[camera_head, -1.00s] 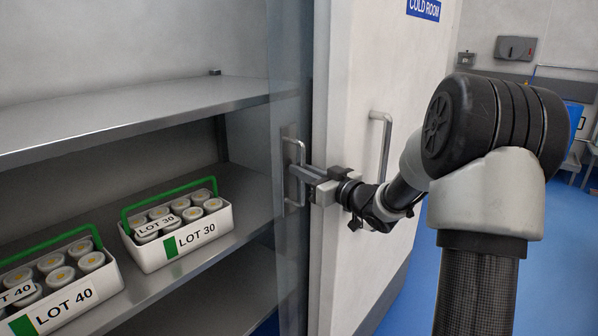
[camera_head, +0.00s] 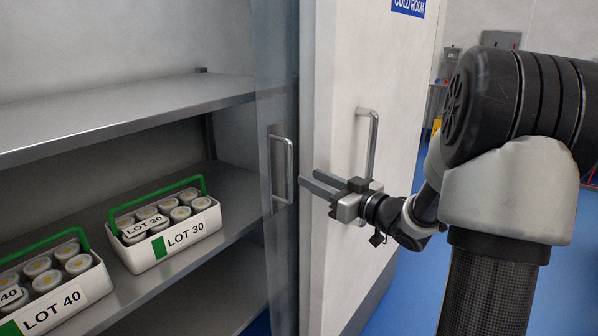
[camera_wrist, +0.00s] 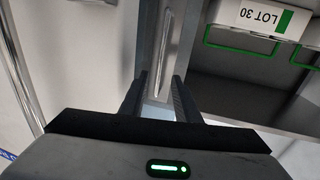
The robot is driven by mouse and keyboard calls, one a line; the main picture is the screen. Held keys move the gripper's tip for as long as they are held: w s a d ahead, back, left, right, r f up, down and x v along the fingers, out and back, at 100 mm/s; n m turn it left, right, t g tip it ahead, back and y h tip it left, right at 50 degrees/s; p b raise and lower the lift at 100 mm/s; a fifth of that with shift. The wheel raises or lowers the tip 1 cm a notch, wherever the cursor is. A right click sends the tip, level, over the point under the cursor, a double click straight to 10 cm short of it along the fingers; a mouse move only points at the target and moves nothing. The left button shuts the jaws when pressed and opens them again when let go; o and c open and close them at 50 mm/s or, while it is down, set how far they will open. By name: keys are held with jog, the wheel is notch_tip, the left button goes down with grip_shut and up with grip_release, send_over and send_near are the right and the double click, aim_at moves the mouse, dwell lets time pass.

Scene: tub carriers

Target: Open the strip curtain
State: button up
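The clear strip curtain (camera_head: 277,60) is gathered in a narrow band at the right side of the shelf opening. Its vertical metal handle (camera_head: 288,170) shows in the head view, and in the wrist view the handle (camera_wrist: 163,50) lies beyond my fingertips. My gripper (camera_head: 318,185) is open and empty, just right of the handle and apart from it. In the wrist view the two fingers (camera_wrist: 158,92) stand apart with nothing between them.
The white cold room door (camera_head: 345,60) with its own handle (camera_head: 368,140) stands open beside my gripper. White tubs marked LOT 30 (camera_head: 150,258) and LOT 40 (camera_head: 95,288) sit on the middle shelf (camera_head: 235,195). Blue floor (camera_head: 412,275) is clear at right.

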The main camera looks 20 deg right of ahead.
jog(key=v, duration=0.8)
jog(key=shift+w+a, duration=0.1)
